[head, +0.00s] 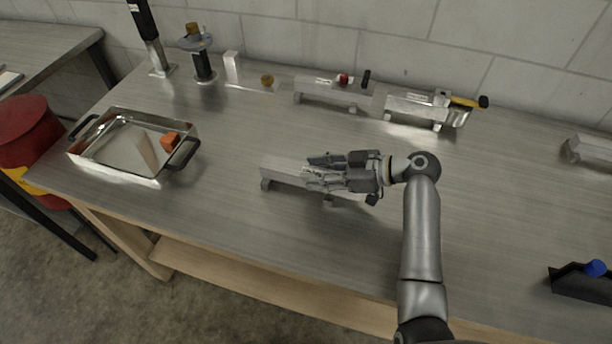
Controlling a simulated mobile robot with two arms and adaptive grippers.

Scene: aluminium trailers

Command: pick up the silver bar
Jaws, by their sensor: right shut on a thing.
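A low silver trailer-like block (278,178) with small feet stands in the middle of the workbench. My right gripper (309,172) reaches over it from the right, its fingers lying low along its top. It is shut on a small light silver piece, which I take for the silver bar (320,174). The fingers hide most of the bar, and I cannot tell whether it still touches the block. My left gripper is not in view.
A metal tray (112,170) with black handles holds an orange piece (169,139) and a pale block. More silver blocks (335,93) (416,109) line the back by the wall. A dark holder with a blue knob (595,268) is at the right. The bench's front middle is clear.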

